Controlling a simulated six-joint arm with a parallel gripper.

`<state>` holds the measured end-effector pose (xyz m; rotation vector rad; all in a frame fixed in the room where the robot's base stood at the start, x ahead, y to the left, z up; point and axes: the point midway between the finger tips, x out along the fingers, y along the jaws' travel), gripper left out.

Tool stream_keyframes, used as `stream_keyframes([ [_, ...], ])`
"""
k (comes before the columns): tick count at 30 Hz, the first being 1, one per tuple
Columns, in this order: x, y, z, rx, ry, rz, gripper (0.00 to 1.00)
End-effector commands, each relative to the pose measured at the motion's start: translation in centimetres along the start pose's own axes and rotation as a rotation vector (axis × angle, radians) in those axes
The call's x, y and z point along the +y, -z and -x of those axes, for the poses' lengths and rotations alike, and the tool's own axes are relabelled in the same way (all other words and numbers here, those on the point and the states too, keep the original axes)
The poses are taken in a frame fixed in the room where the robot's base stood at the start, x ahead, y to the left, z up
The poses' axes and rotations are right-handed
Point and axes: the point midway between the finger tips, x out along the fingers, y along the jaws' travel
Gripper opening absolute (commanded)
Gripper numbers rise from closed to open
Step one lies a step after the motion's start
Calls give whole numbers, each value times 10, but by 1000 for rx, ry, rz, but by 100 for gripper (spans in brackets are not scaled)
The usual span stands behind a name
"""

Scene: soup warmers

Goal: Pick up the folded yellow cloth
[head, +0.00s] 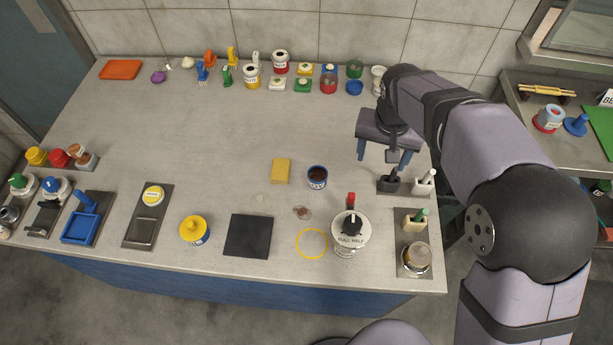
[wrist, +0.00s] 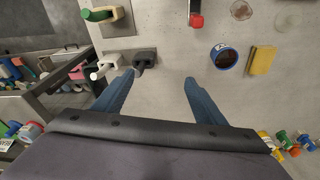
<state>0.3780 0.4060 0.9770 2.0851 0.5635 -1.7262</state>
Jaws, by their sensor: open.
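The folded yellow cloth (head: 281,171) lies flat on the grey counter, near its middle, just left of a dark blue open can (head: 317,177). In the wrist view the cloth (wrist: 262,60) is at the upper right, beyond the can (wrist: 224,56). My gripper (head: 390,160) is above the right part of the counter, to the right of the cloth and well apart from it. In the wrist view my gripper's two blue fingers (wrist: 160,82) are spread wide with nothing between them.
A black holder (head: 390,184) is below my gripper. A black mat (head: 248,236) and yellow-lidded can (head: 195,230) are at the front. Several containers line the back. The counter left of the cloth is clear.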

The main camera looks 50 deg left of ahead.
Motion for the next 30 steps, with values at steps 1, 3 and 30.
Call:
stream_keyframes([
  [1,-45,-2,-18,13,11,49,65],
  [3,-96,-7,-29,33,26,94,65],
  [30,-248,-51,-71,94,82,218,65],
])
